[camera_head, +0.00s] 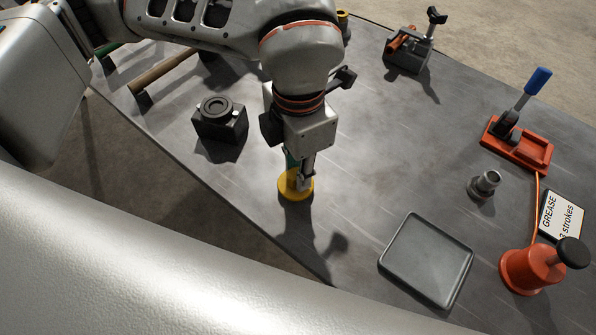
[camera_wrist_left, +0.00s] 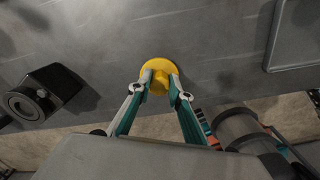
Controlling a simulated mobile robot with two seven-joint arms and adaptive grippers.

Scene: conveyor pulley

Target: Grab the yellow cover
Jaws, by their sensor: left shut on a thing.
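The yellow cover (camera_head: 288,190) is a round disc with a raised knob in its middle. In the head view it is at the lower end of my left gripper (camera_head: 298,178), near the table's front edge. In the left wrist view the yellow cover (camera_wrist_left: 158,67) is between the fingertips of my left gripper (camera_wrist_left: 160,84), which are shut on its knob. I cannot tell whether the disc touches the table. My right gripper is not in view.
A black bearing block (camera_head: 221,122) stands left of the cover. A grey tray (camera_head: 428,259) lies to the right, with a red grease pot (camera_head: 531,270) beyond it. A metal fitting (camera_head: 486,184), a red-based lever press (camera_head: 517,143) and a clamp (camera_head: 410,52) stand farther back. The table's middle is clear.

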